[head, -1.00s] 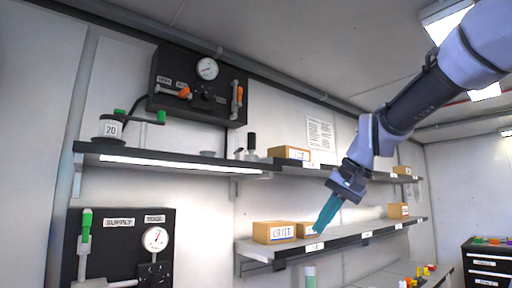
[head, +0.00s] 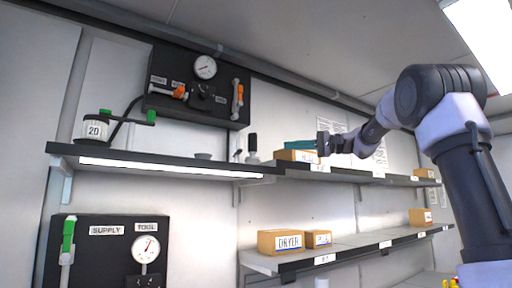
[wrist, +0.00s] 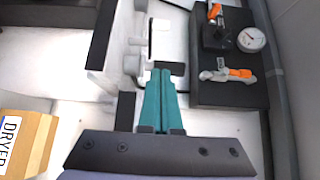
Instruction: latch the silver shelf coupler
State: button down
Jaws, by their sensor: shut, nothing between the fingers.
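In the head view my gripper (head: 290,145) reaches in from the right above the upper shelf (head: 150,161), its teal fingers pointing left. The fingers are shut and empty; they also show in the wrist view (wrist: 160,76). A small fitting with a black upright handle (head: 252,144) stands on the shelf, left of my fingertips and apart from them. A short lever (head: 238,155) is beside it. Pale silver-grey fittings (wrist: 134,62) show just left of my fingertips in the wrist view. Which part is the silver coupler, and its latch state, I cannot tell.
A black panel (head: 214,112) with a gauge and orange handles is on the wall above. A cardboard box (head: 299,156) sits on the shelf just under my fingers.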

send_near(238, 148)
jog(key=w, duration=0.2)
jog(key=w+a+r, duration=0.1)
jog(key=w, duration=0.2)
jog(key=shift+w+a+r, duration=0.25)
jog(key=shift+w+a, duration=0.05)
jog(key=s+a, duration=0.2)
jog(key=a, duration=0.1)
jog(key=shift+a, duration=0.15)
jog(key=shift+s+a, duration=0.1)
jog(key=shift+a, duration=0.05)
